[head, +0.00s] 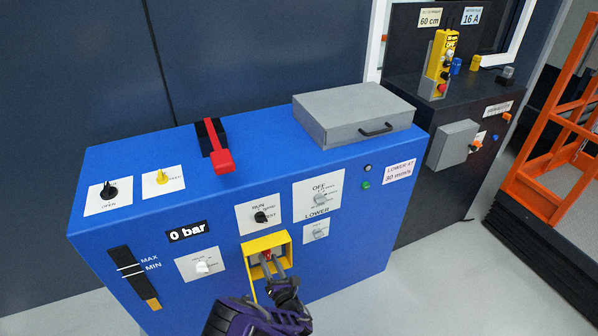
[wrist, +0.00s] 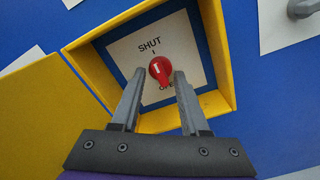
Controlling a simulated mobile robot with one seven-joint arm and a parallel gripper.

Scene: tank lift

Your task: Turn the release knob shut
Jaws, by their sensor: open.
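The red release knob (wrist: 160,70) sits on a white plate inside a yellow frame (wrist: 214,30). The plate reads SHUT above the knob and a partly hidden word, apparently OPEN, below it. A short white mark shows on the knob; I cannot tell for certain which word it points to. My gripper (wrist: 160,76) is open, with one finger on each side of the knob and gaps visible in the picture. In the head view my gripper (head: 270,262) reaches into the yellow frame (head: 284,238) on the blue cabinet's front.
A yellow flap (wrist: 40,115) stands swung open at the frame's left. Other knobs surround the frame on the blue cabinet (head: 330,255): a black one (head: 261,217), a white one (head: 203,267) and a grey one (head: 320,233). A display (head: 187,232) reads 0 bar.

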